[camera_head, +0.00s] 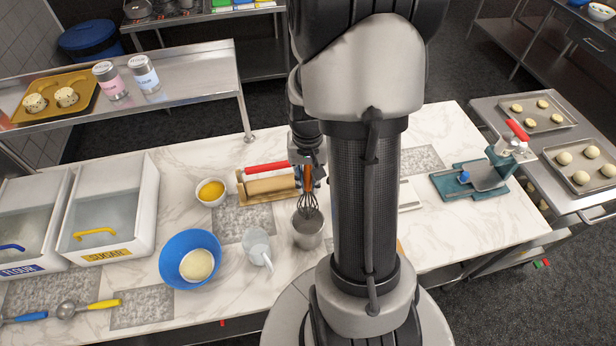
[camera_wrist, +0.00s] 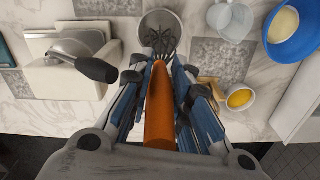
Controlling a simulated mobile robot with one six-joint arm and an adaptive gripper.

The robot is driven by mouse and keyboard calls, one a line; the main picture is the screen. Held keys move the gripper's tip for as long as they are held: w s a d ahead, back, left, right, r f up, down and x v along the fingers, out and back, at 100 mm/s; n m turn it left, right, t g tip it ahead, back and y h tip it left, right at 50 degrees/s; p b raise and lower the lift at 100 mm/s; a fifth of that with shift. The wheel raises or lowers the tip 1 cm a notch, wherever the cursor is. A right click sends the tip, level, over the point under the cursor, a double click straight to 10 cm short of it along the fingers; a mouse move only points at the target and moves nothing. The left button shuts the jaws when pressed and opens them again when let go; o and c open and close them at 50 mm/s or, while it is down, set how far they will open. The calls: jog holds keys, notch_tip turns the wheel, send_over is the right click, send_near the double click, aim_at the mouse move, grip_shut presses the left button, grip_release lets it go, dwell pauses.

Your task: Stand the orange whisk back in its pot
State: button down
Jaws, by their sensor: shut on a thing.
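The whisk has an orange handle (camera_wrist: 158,112) and dark wire loops (camera_head: 309,207). My gripper (camera_wrist: 160,78) is shut on the handle, one finger on each side, and holds the whisk nearly upright with its wires down. In the head view my gripper (camera_head: 306,162) is partly hidden by my arm. The grey metal pot (camera_head: 307,236) stands on the marble counter directly below the whisk. The wire ends overlap the pot's mouth; how deep they reach is unclear. The pot's rim also shows in the wrist view (camera_wrist: 146,24).
A clear jug (camera_head: 257,247) and blue bowl (camera_head: 172,272) stand nearby. A black-handled object (camera_wrist: 92,68) is beside my gripper. My arm hides counter to the right.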

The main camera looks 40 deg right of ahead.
aim_at(308, 200)
jog(key=shift+f+b, duration=3.7)
jog(key=shift+f, duration=1.05)
jog(key=c, duration=1.4)
grip_release()
notch_tip(308, 200, up, 12)
jog(key=shift+r, duration=0.1)
jog(key=s+a+f+n+t+b, duration=0.1)
jog(key=s+a+n+b, duration=0.2)
jog(key=a+b, duration=0.2)
jog(key=s+a+f+n+t+b, duration=0.2)
jog(key=a+b, duration=0.3)
jog(key=a, duration=0.3)
jog(key=s+a+f+n+t+b, duration=0.1)
jog(key=s+a+n+b, duration=0.2)
jog(key=a, duration=0.4)
jog(key=shift+s+a+f+n+t+b, duration=0.15)
jog(key=shift+s+n+t+b, duration=0.15)
jog(key=shift+s+b, duration=0.55)
